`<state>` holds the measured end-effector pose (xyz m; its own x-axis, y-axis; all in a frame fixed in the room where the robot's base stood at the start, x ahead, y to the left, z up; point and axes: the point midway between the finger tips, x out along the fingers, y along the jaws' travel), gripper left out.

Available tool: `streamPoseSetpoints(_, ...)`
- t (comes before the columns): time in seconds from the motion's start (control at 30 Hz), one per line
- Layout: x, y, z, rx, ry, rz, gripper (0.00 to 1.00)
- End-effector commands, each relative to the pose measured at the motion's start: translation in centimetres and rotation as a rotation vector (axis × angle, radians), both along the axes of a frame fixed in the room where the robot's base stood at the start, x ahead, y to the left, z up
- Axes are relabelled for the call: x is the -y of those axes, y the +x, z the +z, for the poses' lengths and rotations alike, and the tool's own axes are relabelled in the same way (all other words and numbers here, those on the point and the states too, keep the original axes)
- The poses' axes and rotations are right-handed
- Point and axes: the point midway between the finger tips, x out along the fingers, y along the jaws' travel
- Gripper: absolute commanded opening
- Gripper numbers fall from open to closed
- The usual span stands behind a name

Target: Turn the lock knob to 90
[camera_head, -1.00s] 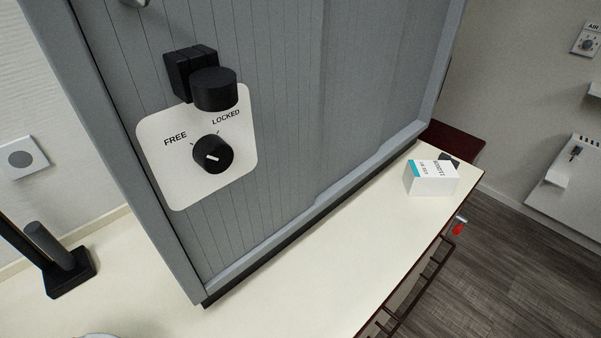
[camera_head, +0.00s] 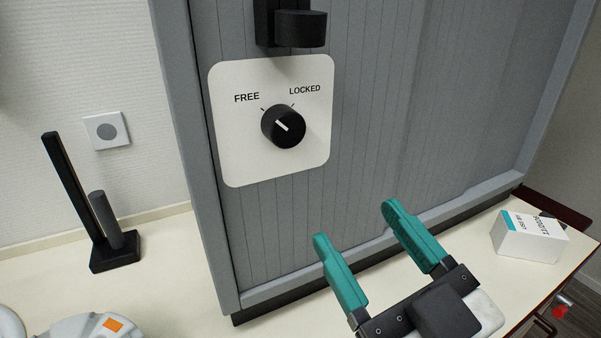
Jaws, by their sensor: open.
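The lock knob (camera_head: 283,126) is a round black knob with a white pointer line on a white plate (camera_head: 233,165) marked FREE and LOCKED. The plate sits on a grey slatted shutter (camera_head: 400,120). The pointer slants up and to the left, towards the FREE side. My gripper (camera_head: 354,222) has two teal fingers spread apart with nothing between them. It is below and to the right of the knob, in front of the shutter, and does not touch the knob.
A black block handle (camera_head: 300,28) juts out just above the plate. A white box (camera_head: 528,238) stands on the cream counter at the right. A black stand with a grey cylinder (camera_head: 105,220) is at the left. A white object with an orange patch (camera_head: 113,325) is at the lower left.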

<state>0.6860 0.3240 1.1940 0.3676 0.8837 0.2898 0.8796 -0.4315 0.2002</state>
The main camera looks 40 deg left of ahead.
Motion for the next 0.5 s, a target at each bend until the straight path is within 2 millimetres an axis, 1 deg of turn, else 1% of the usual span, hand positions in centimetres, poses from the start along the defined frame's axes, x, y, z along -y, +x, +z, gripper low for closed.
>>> streamPoseSetpoints(0.03,-0.6,-0.9,1.0,0.033,0.037,0.025,0.7)
streamPoseSetpoints(0.07,-0.9,-1.2,1.5,0.045,0.054,0.034,0.7)
streamPoseSetpoints(0.17,-1.4,-1.6,2.6,0.063,0.076,0.048,0.7)
streamPoseSetpoints(0.33,-3.2,-1.0,3.6,0.062,0.075,0.048,0.7)
streamPoseSetpoints(0.5,-6.0,0.0,4.8,0.06,0.074,0.049,0.7)
